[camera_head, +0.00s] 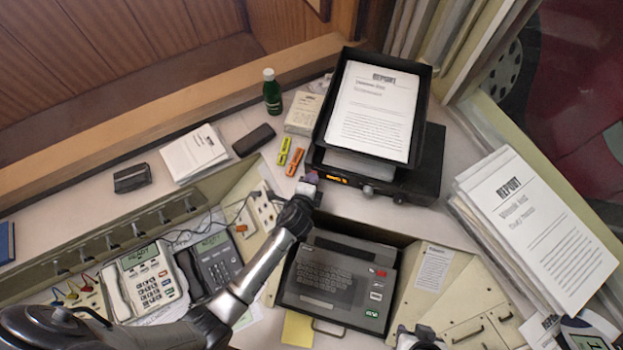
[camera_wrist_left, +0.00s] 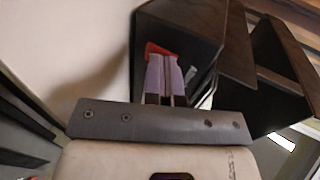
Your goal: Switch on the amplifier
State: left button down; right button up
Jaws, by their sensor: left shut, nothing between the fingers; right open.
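The amplifier (camera_head: 420,180) is a flat black box under a black paper tray, with a small orange display and round knobs (camera_head: 367,190) on its front. My left gripper (camera_head: 308,187) is shut and empty at the left end of the amplifier's front. In the left wrist view its purple fingertips (camera_wrist_left: 164,72) are together. A red part (camera_wrist_left: 158,49) shows just beyond them, beside dark box surfaces (camera_wrist_left: 185,28); I cannot tell whether they touch it. My right gripper (camera_head: 420,338) is open at the bottom edge, partly cut off.
The black tray (camera_head: 427,105) holds report sheets on top of the amplifier. A keyboard terminal (camera_head: 330,278) sits in front. A report stack (camera_head: 540,230) stands at right.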

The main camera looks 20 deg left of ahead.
pick_arm(q)
jog(key=shift+s, duration=0.55)
jog(key=s, duration=0.5)
jog(key=shift+d+f, duration=0.2)
jog(key=shift+d, duration=0.2)
jog(key=f+b+v, duration=0.1)
jog(key=v, duration=0.6)
jog(key=shift+s, duration=0.6)
pick_arm(e)
jog(key=shift+s+d+f, duration=0.1)
jog(key=shift+d+f, duration=0.1)
jog(key=shift+f, duration=0.3)
pick_arm(q)
jog(key=shift+r, duration=0.1)
pick_arm(e)
jog(key=shift+d, duration=0.1)
